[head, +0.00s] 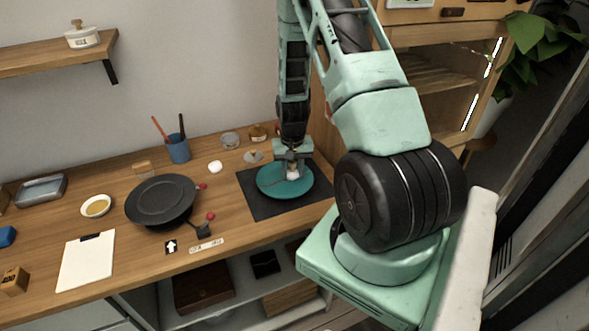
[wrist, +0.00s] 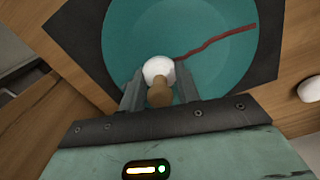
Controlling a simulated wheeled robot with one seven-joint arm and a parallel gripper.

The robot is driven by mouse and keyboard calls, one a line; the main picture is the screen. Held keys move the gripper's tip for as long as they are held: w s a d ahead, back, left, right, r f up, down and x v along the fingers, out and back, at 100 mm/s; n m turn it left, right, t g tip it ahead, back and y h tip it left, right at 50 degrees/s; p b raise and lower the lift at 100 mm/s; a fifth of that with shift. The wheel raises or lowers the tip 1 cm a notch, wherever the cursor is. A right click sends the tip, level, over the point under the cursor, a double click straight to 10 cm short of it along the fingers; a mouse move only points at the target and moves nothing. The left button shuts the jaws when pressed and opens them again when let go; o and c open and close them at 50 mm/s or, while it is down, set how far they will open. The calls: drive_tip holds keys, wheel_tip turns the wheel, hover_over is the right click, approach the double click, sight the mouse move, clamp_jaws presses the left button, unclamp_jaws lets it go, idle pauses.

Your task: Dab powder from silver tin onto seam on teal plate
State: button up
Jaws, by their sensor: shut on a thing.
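The teal plate (head: 270,187) lies on a dark square mat (head: 259,206) on the wooden counter. In the wrist view the plate (wrist: 130,30) shows a dark red seam (wrist: 215,42) running from near its middle to the upper right rim. My gripper (head: 291,170) is over the plate, pointing down. In the wrist view my gripper (wrist: 158,88) is shut on a dabber with a white round head (wrist: 158,69) and a tan handle (wrist: 159,94). The head is close to the seam's inner end; I cannot tell whether it touches. A silver tin (head: 230,140) stands behind the mat, with a gold tin (head: 258,132) beside it.
A flat disc like a lid (head: 253,156) lies behind the mat, and a white puff (head: 215,167) lies left of it. A black round pan-like stand (head: 162,200), a blue cup with brushes (head: 178,150) and a small bowl (head: 96,206) stand further left.

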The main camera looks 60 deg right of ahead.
sight(274, 182)
drive_tip(key=shift+w+a+f, duration=0.1)
drive_tip(key=shift+w+a, duration=0.1)
drive_tip(key=shift+a, duration=1)
drive_tip(key=shift+w+a, duration=0.45)
drive_tip(key=shift+w, duration=0.35)
drive_tip(key=shift+a+r, duration=0.2)
drive_tip(key=shift+a, duration=0.4)
drive_tip(key=shift+w+a, duration=0.25)
drive_tip(key=shift+w, duration=0.45)
drive_tip(key=shift+p, duration=0.35)
drive_tip(key=shift+r+p, duration=0.5)
drive_tip(key=shift+r, duration=0.25)
drive_tip(key=shift+r, duration=0.15)
